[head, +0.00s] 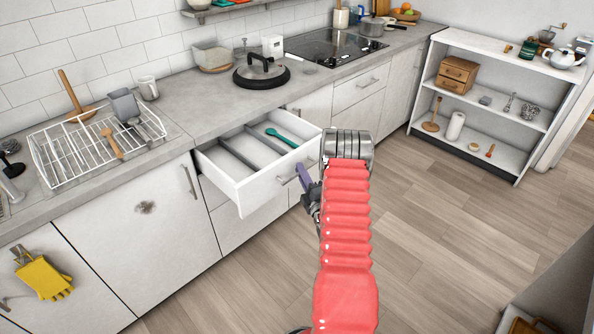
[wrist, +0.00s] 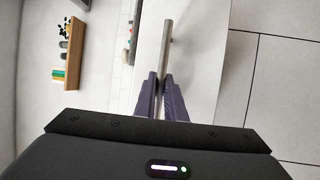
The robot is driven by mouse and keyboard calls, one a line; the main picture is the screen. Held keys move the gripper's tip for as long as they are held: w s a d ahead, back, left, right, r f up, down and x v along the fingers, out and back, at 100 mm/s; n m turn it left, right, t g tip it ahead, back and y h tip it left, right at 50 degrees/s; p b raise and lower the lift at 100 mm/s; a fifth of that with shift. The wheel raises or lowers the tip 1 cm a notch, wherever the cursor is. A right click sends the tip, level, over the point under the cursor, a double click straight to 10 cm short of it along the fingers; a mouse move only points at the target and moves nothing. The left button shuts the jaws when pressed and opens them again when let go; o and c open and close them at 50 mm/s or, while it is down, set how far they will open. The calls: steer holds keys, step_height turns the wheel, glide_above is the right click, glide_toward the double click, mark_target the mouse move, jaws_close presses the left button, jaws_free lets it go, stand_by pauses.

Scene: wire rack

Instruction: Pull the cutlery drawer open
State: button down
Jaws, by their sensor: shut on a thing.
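The white cutlery drawer (head: 250,194) stands pulled out from the counter in the head view. Its inside has grey dividers, and a teal utensil (head: 281,137) lies in it. My gripper (head: 304,176) is at the drawer's front, with its purple fingers at the metal bar handle (head: 288,181). In the wrist view my gripper (wrist: 160,88) has its two purple fingers closed around the lower part of the bar handle (wrist: 167,42). The white drawer front (wrist: 205,60) fills the middle of that view.
A wire dish rack (head: 60,150) and a lidded pan (head: 261,72) stand on the grey counter (head: 195,103). A white open shelf (head: 450,101) stands at the right. The wooden floor (head: 430,240) right of my arm is clear.

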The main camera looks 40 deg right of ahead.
steer(key=shift+d+v, duration=0.2)
steer(key=shift+v, duration=1)
steer(key=shift+f, duration=0.2)
steer(key=c, duration=1.8)
jaws_free()
steer(key=shift+d+r, duration=0.15)
steer(key=shift+r, duration=0.1)
steer(key=v, duration=1.3)
steer(key=shift+s, duration=0.4)
